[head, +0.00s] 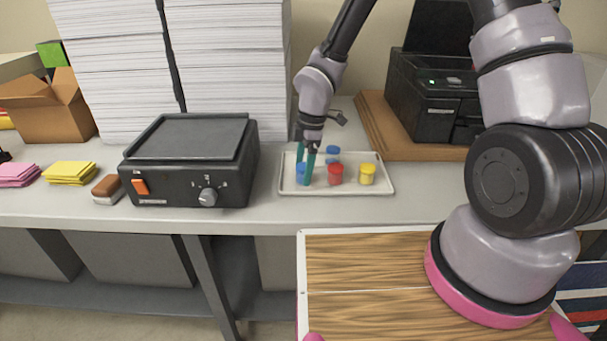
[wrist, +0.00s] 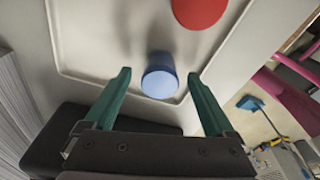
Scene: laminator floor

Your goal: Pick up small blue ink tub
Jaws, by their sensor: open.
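A small blue ink tub (head: 299,173) stands at the left end of a shallow pale tray (head: 385,189) on the counter, partly hidden by a finger. In the wrist view the blue tub (wrist: 160,80) lies between the tips of my gripper's two teal fingers, with a gap on each side. My gripper (head: 303,172) points down over the tray's left end and is open. It also shows in the wrist view (wrist: 158,78). More blue (head: 332,151) shows farther back in the tray; whether it is one piece or two is hard to tell.
A red tub (head: 335,175) and a yellow tub (head: 367,174) stand right of the blue one. The red tub (wrist: 198,8) is at the wrist view's top. A black laminator (head: 190,165) stands left of the tray, a black printer (head: 430,100) behind right, and paper stacks (head: 230,70) behind.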

